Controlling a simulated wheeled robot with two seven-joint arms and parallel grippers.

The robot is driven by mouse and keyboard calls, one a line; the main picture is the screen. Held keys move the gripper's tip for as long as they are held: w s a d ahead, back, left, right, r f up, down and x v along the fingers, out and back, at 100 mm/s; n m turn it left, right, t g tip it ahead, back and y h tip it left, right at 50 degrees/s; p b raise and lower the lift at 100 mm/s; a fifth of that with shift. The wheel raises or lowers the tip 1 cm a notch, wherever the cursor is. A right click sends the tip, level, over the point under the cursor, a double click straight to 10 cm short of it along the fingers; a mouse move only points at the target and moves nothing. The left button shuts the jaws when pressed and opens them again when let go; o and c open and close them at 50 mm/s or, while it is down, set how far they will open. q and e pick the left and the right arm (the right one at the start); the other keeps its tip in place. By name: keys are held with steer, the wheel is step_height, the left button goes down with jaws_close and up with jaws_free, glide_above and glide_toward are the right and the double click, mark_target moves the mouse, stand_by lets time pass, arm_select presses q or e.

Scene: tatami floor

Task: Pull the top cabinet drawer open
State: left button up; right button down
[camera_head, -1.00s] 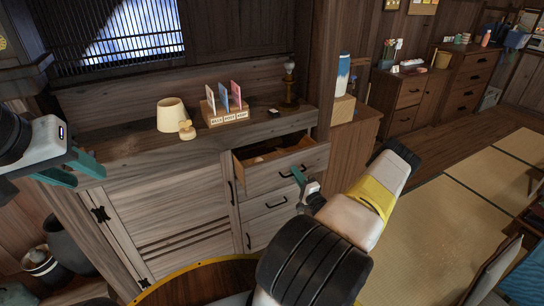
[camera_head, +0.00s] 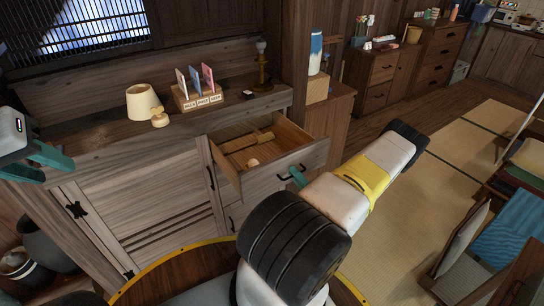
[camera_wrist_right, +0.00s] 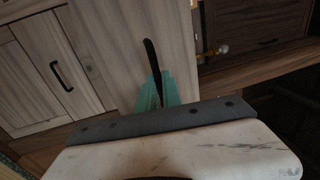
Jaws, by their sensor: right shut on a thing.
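The top cabinet drawer (camera_head: 283,161) is pulled out of the wooden cabinet (camera_head: 130,192), with its inside showing. My right gripper (camera_head: 292,177) is at the drawer's front, shut on its dark handle. In the right wrist view, the black handle (camera_wrist_right: 151,56) runs down between the teal fingertips of the right gripper (camera_wrist_right: 155,90). My left gripper (camera_head: 48,166) is at the far left with its teal fingers apart, empty and away from the drawer.
The drawer holds a light brown long object (camera_head: 248,142) and a small pale round object (camera_head: 253,162). On the cabinet top stand a lamp (camera_head: 142,101), a card holder (camera_head: 198,97) and a candlestick (camera_head: 262,72). Tatami floor (camera_head: 440,165) lies open to the right.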

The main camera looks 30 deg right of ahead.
steer(key=c, duration=1.8)
jaws_free()
steer(key=v, duration=0.7)
steer(key=shift+s, duration=0.45)
steer(key=shift+s+f, duration=0.1)
